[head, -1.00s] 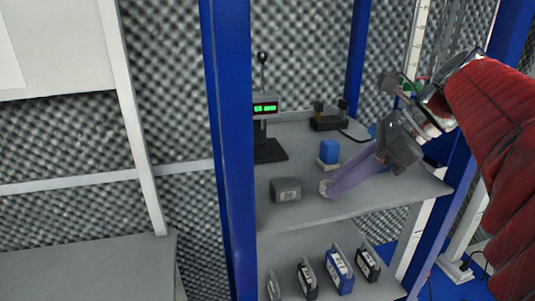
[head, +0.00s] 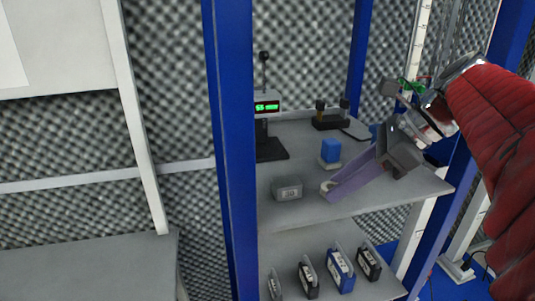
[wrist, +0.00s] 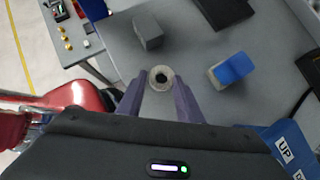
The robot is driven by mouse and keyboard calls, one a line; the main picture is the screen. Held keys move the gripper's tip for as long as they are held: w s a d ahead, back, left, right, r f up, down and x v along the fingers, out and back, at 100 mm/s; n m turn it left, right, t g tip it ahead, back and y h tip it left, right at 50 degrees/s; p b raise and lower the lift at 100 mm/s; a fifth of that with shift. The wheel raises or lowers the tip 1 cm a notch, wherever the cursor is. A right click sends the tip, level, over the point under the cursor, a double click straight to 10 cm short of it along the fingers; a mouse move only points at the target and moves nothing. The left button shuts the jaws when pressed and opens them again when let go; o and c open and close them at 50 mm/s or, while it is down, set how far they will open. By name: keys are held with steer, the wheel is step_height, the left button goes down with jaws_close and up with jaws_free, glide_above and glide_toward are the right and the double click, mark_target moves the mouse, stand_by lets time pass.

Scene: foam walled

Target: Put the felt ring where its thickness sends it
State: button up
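The felt ring (wrist: 161,78) is a small pale grey ring with a dark hole, at the tips of my gripper (wrist: 160,88). The two purple fingers lie along both sides of it and appear closed on it. In the head view, the ring (head: 327,187) shows at the finger ends, close above or on the grey shelf (head: 410,188); I cannot tell which. The nearer finger hides part of the shelf there. A green-lit display (head: 266,107) stands at the back left of the shelf.
A grey block (head: 287,188) sits left of the ring. A blue block on a pale base (head: 330,152) stands behind it. A black device (head: 330,120) is at the back. Several labelled holders (head: 340,270) stand on the lower shelf. A blue post (head: 228,150) bounds the left.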

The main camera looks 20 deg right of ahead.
steer(key=shift+o, duration=0.7)
steer(key=shift+d+f, duration=0.15)
steer(key=shift+f, duration=0.3)
steer(key=shift+d+r, duration=0.2)
steer(key=shift+r, duration=0.1)
steer(key=v, duration=1.3)
steer(key=shift+s+a+r, duration=0.2)
steer(key=shift+r, duration=0.25)
steer(key=shift+s, duration=0.1)
